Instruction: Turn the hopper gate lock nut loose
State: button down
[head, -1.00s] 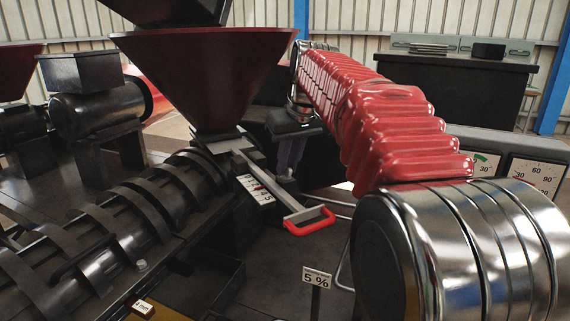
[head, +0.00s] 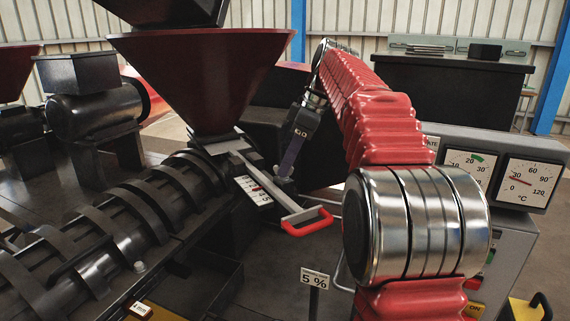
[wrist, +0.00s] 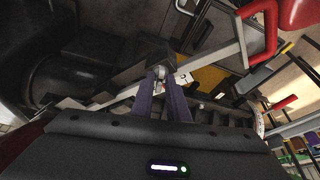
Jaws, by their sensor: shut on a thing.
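The hopper (head: 200,80) is a dark red funnel above the black screw barrel (head: 130,215). Its gate (head: 285,205) is a flat metal slide sticking out to the lower right, with a red handle (head: 308,224) at its end. My gripper (head: 281,175) reaches down beside the slide with purple fingers. In the wrist view my gripper (wrist: 161,84) is shut on the lock nut (wrist: 160,72), a small metal piece at the fingertips. The fingers partly hide the nut, and its turn angle cannot be read. The red handle also shows in the wrist view (wrist: 263,30).
A white number scale (head: 253,190) lies along the slide.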

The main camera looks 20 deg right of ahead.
jog(key=n, duration=0.2)
jog(key=n+g, duration=0.1)
jog(key=n, duration=0.1)
jog(key=n+g, duration=0.1)
jog(key=n, duration=0.1)
jog(key=shift+w+d+y, duration=0.1)
jog(key=shift+w+y, duration=0.2)
jog(key=shift+w, duration=0.05)
jog(key=shift+f+n+g, duration=0.15)
jog(key=shift+n+g, duration=0.35)
jog(key=shift+n, duration=0.3)
jog(key=shift+f, duration=0.1)
jog(key=c, duration=1.9)
grip_release()
jog(key=shift+o, duration=0.2)
